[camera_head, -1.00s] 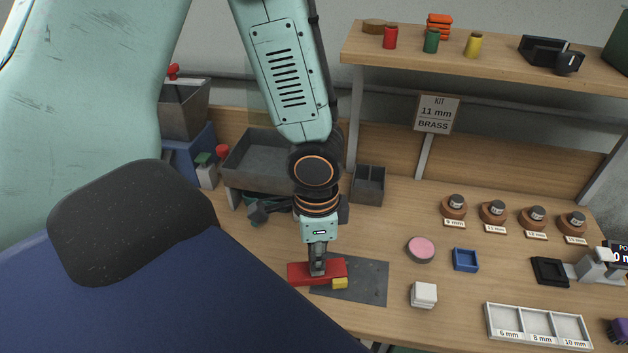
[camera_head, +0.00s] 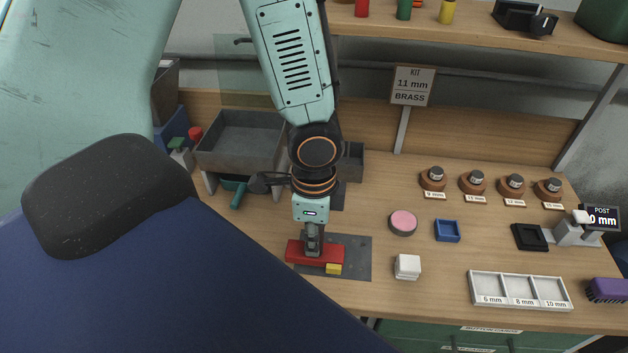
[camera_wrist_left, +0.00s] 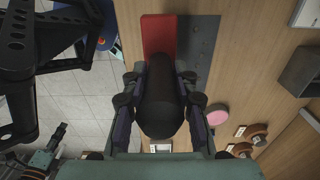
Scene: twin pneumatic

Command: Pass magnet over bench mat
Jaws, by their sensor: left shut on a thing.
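The magnet, a red bar (camera_head: 302,251) with a dark upright handle, is held by my left gripper (camera_head: 313,240), which is shut on the handle. The bar is over the left part of the dark grey bench mat (camera_head: 357,262) and sticks out past its left edge. I cannot tell whether it touches the mat. In the left wrist view the red bar (camera_wrist_left: 158,35) lies along the mat (camera_wrist_left: 203,45), beyond the dark handle (camera_wrist_left: 162,95).
Right of the mat are a white block (camera_head: 407,267), a pink disc (camera_head: 403,222) and a blue tray (camera_head: 447,231). A white sorting tray (camera_head: 520,290) lies near the front edge. A grey bin (camera_head: 240,140) stands behind left. Bare bench lies between them.

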